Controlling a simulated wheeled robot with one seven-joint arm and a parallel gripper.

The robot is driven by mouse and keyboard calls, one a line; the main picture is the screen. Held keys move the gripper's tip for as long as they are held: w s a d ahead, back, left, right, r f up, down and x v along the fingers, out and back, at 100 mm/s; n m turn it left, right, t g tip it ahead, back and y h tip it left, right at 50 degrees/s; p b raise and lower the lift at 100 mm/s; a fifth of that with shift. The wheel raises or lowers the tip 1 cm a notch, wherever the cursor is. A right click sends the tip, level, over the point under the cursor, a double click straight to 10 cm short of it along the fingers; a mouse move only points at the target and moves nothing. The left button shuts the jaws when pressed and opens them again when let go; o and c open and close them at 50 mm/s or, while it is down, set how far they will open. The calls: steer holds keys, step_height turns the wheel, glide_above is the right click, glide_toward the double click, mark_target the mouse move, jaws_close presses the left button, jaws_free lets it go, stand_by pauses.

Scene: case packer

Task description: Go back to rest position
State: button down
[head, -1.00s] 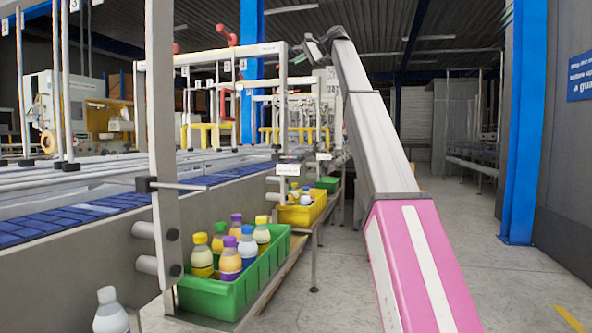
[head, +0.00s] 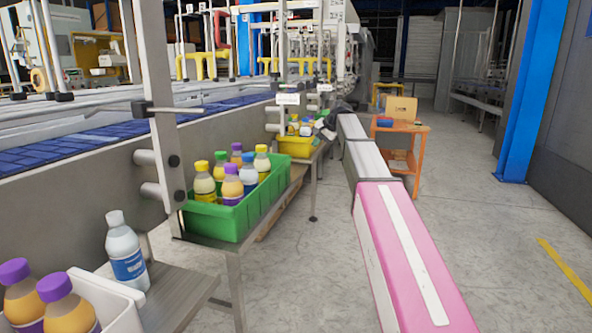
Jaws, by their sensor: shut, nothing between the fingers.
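My arm stretches away from me down the aisle, a pink-and-white section near and grey sections farther off. My gripper (head: 324,131) is small at the far end of it, beside the right end of the yellow crate (head: 294,147). It looks shut, with nothing seen in it. Its fingers are too small to make out clearly, and I cannot tell whether it touches the crate.
A green crate (head: 215,222) with several bottles stands on a bench at left. A white-capped bottle (head: 126,252) stands nearer, beside a white bin (head: 115,305) of purple-capped bottles. An orange cart (head: 412,143) with a cardboard box stands beyond my arm. The right floor is clear.

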steer(key=s+d+f+n+g+h, duration=0.1)
steer(key=s+d+f, duration=0.1)
steer(key=s+f, duration=0.75)
steer(key=s+d+f+g+h, duration=0.1)
steer(key=s+d+f+h, duration=0.15)
steer(key=s+f, duration=0.75)
steer(key=s+d+f+n+g+h, duration=0.1)
steer(key=s+d+f, duration=0.3)
steer(key=f, duration=1.1)
steer(key=s+d+f+n, duration=0.1)
steer(key=s+f, duration=0.3)
steer(key=s, duration=0.3)
steer(key=s+f+n+h, duration=0.1)
steer(key=s+f, duration=0.3)
steer(key=s, duration=0.4)
steer(key=shift+d+g, duration=0.4)
steer(key=shift+h, duration=0.25)
